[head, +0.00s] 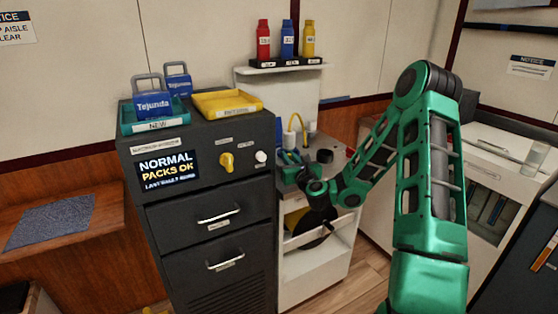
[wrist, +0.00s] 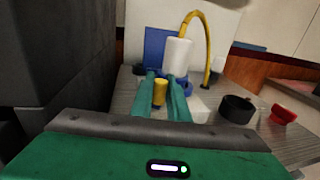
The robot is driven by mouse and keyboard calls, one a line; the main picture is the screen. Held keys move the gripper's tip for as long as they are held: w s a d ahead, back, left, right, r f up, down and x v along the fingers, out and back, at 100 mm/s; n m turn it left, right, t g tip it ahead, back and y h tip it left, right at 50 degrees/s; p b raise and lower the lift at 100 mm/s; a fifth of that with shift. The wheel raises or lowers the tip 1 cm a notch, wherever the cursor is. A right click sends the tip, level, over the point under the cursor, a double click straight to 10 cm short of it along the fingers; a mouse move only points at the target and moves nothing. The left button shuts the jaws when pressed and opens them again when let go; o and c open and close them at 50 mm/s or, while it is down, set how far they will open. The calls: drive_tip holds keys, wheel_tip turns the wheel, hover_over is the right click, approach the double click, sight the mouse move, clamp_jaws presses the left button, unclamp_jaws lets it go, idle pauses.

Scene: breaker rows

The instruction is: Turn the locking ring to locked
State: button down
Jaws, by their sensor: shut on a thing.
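A white cylinder (wrist: 177,55) stands on the grey counter, with a blue ring (wrist: 186,82) around its base. I take this blue ring to be the locking ring. Most of it is hidden behind my gripper (wrist: 164,80), and no lock marking is readable. My gripper's green fingers stand on either side of a short yellow post or lug (wrist: 160,92) in front of the ring. The fingers are shut on this yellow piece. Whether it is joined to the ring I cannot tell. In the head view my gripper (head: 289,158) is small at the counter, beside the dark cabinet.
A yellow hose (wrist: 190,22) arches behind the cylinder. A black cup-like part (wrist: 237,109) and a red part (wrist: 284,114) lie to the right. The dark cabinet (head: 205,160) rises close on the left. A shelf with bottles (head: 285,67) hangs above.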

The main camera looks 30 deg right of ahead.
drive_tip(key=shift+w+a+r, duration=0.1)
drive_tip(key=shift+w+r, duration=0.1)
drive_tip(key=shift+r, duration=0.1)
idle(0.4)
drive_tip(key=c, duration=1.7)
unclamp_jaws()
drive_tip(key=shift+f, duration=0.1)
drive_tip(key=shift+s+a+f, duration=0.1)
